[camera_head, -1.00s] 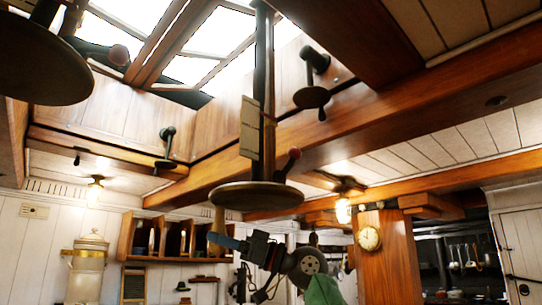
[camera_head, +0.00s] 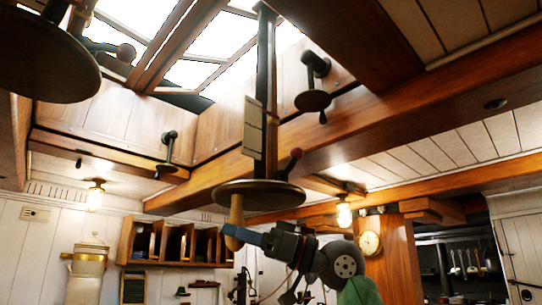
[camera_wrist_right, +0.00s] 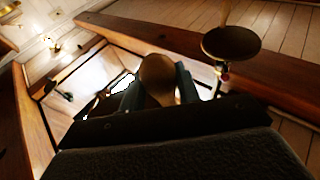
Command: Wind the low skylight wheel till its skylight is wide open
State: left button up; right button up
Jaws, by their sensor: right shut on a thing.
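The low skylight wheel (camera_head: 258,194) is a dark round disc hanging level at the foot of a dark vertical post (camera_head: 265,110). A pale wooden handle (camera_head: 236,207) hangs down from its left rim. My right gripper (camera_head: 232,234), with blue fingers, is shut on this handle from below right. The right wrist view shows the handle's rounded end (camera_wrist_right: 157,72) between the fingers. The skylight (camera_head: 215,45) has bright panes in wooden frames overhead, with a dark gap along its lower edge; how far it is open is unclear. My left gripper is out of view.
Another, larger wheel (camera_head: 40,60) hangs at the upper left with a red-brown knob nearby. Small cranks (camera_head: 313,99) sit on the skylight's side boards. A heavy ceiling beam (camera_head: 400,105) runs behind the post. A wall shelf (camera_head: 170,243) and a clock (camera_head: 369,243) are farther back.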

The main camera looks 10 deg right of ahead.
jog(key=d+b, duration=0.1)
jog(key=d, duration=0.9)
jog(key=shift+r, duration=0.2)
jog(key=o, duration=0.8)
jog(key=shift+s, duration=0.15)
jog(key=shift+c, duration=0.2)
jog(key=o, duration=0.5)
jog(key=shift+s+d, duration=0.15)
jog(key=shift+d, duration=0.05)
jog(key=shift+a, duration=0.15)
jog(key=shift+f, duration=0.1)
jog(key=b+v, duration=0.4)
jog(key=v, duration=0.7)
